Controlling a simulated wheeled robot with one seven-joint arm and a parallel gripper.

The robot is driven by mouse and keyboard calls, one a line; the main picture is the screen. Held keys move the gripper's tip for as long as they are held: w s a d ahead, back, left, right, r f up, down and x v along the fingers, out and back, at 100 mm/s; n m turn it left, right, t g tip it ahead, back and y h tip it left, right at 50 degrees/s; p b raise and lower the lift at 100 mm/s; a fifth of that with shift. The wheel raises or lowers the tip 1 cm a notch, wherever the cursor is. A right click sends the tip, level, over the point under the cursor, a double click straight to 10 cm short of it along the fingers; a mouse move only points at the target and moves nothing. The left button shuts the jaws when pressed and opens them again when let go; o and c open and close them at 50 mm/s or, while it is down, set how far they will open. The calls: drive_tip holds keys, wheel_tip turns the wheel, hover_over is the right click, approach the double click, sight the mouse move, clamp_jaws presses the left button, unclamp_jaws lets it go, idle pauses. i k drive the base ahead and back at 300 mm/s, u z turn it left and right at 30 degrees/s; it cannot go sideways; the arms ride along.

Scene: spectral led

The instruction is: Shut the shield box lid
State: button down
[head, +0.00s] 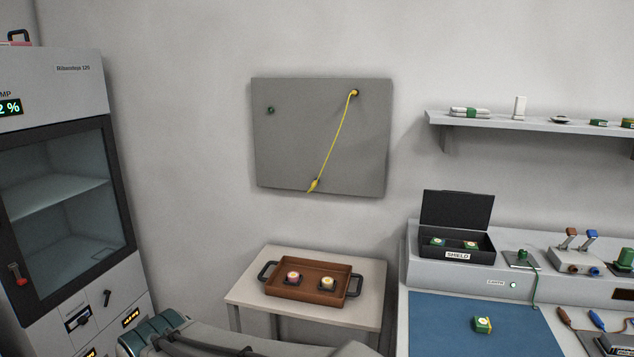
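The shield box (484,248) is a black box with a white "SHIELD" label on its front. It stands on the raised grey ledge of the workbench at the right. Its black lid (456,210) is hinged at the back and stands open, nearly upright. Two small green pieces with light tops sit inside the box. My gripper is not visible. Only a grey and teal part of my own body shows at the bottom, left of the bench.
A small table (247,293) holds a brown tray (302,297) with two small round pieces. The bench has a blue mat (450,325) with a green piece (482,325) on it. A wall shelf (545,124) hangs above. A glass-door cabinet (70,200) stands at left.

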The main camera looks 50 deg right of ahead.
sight(446, 208)
drive_tip(key=z, duration=0.4)
drive_tip(key=i, duration=0.9)
drive_tip(key=z, duration=1.35)
drive_tip(key=i, duration=0.55)
drive_tip(key=z, duration=0.6)
